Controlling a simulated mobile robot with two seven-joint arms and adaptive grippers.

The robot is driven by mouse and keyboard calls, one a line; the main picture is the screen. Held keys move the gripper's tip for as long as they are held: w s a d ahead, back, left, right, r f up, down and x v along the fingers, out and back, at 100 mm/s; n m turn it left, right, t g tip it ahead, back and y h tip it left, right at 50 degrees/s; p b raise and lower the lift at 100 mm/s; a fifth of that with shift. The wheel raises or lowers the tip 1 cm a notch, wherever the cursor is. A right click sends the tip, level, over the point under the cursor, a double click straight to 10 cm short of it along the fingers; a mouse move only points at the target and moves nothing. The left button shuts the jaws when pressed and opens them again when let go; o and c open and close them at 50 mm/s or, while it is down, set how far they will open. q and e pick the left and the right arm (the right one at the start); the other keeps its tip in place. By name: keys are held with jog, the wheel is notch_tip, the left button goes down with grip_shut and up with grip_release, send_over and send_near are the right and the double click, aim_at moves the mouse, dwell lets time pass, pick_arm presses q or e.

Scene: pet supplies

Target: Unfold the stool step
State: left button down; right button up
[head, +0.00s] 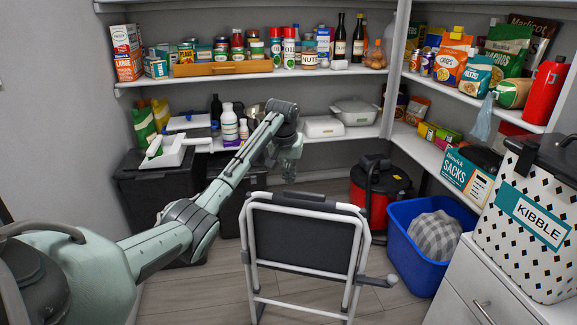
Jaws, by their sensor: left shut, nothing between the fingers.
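The step stool (304,240) stands upright on the floor in the middle of the head view. It has a pale tubular frame with a dark panel inside, and a short grey piece sticks out low on its right side. Its lower end runs out of the picture. My left arm reaches in from the left, and my left gripper (289,172) points down just above the stool's top bar. The gripper is shut with nothing in it. It looks apart from the bar, though the depth between them is hard to judge. My right gripper does not show.
A blue bin (418,250) with a grey checked cloth and a red and black vacuum (378,195) stand right of the stool. Dark boxes (150,205) stand behind my left arm. A white drawer unit (478,290) bears the kibble bin (530,222). Stocked shelves line the walls.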

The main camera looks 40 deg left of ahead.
pick_arm(q)
jog(key=shift+s+d+r, duration=0.1)
jog(key=shift+s+d, duration=0.25)
jog(key=shift+s, duration=0.45)
jog(key=shift+s+d+r, duration=0.1)
jog(key=shift+s+d, duration=0.2)
jog(key=shift+s, duration=0.5)
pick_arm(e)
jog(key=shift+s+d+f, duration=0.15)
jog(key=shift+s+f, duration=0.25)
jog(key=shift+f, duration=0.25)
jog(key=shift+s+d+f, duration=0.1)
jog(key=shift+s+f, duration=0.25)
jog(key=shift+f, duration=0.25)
pick_arm(q)
jog(key=shift+f, duration=0.1)
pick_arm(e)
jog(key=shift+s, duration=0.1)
